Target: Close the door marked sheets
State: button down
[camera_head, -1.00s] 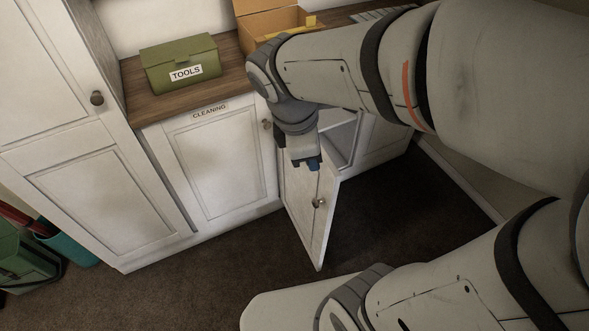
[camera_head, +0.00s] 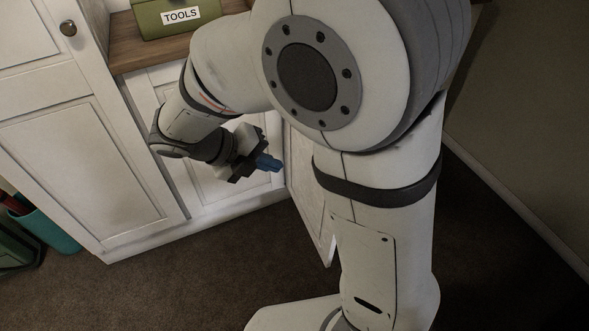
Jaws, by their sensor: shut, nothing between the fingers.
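A white cabinet door (camera_head: 306,196) stands swung open, jutting out from the cabinet front toward me. My arm covers its right part, its knob and the opening behind it. No "sheets" label can be read in view. My gripper (camera_head: 270,163) is shut and empty, with blue fingertips. In the picture it lies just left of the open door, in front of the closed cabinet door beside it. I cannot tell whether it touches the open door.
A closed white door (camera_head: 205,178) is behind my gripper. A green toolbox (camera_head: 165,20) marked TOOLS sits on the wooden counter (camera_head: 128,55). A tall white cabinet (camera_head: 75,170) stands at left, with a teal bin (camera_head: 55,235) beside it. Dark carpet (camera_head: 190,285) is clear in front.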

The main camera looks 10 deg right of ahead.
jog(key=d+r+b+x, duration=0.2)
jog(key=b+x, duration=0.3)
jog(key=x, duration=0.7)
jog(key=shift+w, duration=0.15)
